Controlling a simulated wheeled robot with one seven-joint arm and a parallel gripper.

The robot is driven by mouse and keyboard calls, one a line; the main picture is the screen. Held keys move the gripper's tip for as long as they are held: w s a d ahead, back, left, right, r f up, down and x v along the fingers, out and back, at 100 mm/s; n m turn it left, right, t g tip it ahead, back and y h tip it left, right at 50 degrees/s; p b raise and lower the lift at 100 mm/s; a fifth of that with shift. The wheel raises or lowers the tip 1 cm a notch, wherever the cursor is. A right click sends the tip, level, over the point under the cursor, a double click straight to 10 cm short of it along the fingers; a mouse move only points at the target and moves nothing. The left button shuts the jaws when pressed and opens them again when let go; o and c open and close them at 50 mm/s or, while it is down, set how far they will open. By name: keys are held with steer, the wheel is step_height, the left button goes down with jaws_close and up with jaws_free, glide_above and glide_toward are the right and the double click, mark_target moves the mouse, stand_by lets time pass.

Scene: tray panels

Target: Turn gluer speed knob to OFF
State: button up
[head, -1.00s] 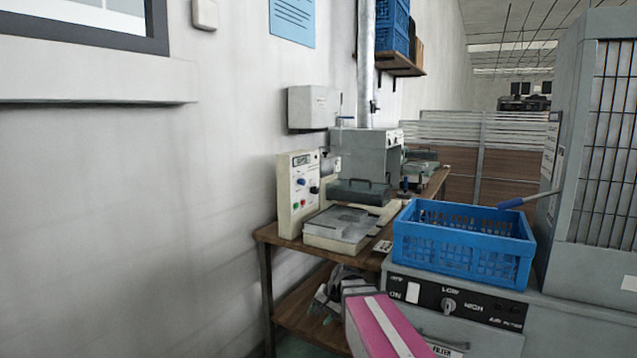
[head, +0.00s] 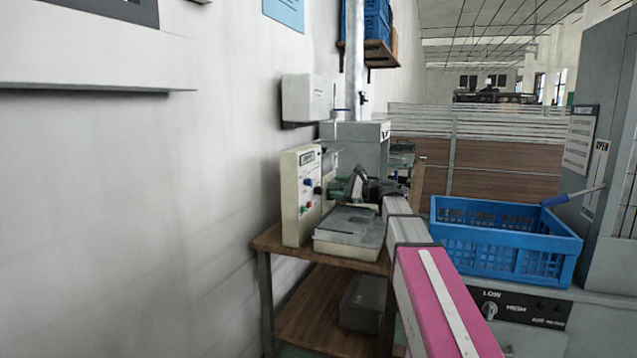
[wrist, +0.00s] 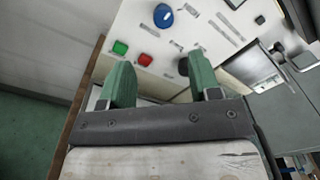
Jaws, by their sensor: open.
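A cream control panel (head: 300,225) stands on the bench by the wall. It carries a blue knob (head: 307,182), a dark knob (head: 317,190) and red and green buttons. The wrist view shows the blue knob (wrist: 163,15) at the top, the dark knob (wrist: 183,67) by the right finger, and the red button (wrist: 145,59) and green button (wrist: 120,47) by the left finger. I cannot read which knob sets gluer speed. My gripper (wrist: 160,78) is open and empty, its green fingers toward the panel. In the head view my gripper (head: 338,187) is just right of the panel.
A grey plate unit (head: 350,232) sits on the wooden bench (head: 262,242). A blue crate (head: 505,262) rests on a grey cabinet with another knob (head: 489,311) marked LOW and HIGH. A grey column machine (head: 365,145) stands behind.

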mark_target(308, 182)
steer(key=x, duration=1)
steer(key=shift+w+a+r, duration=0.25)
steer(key=c, duration=0.9)
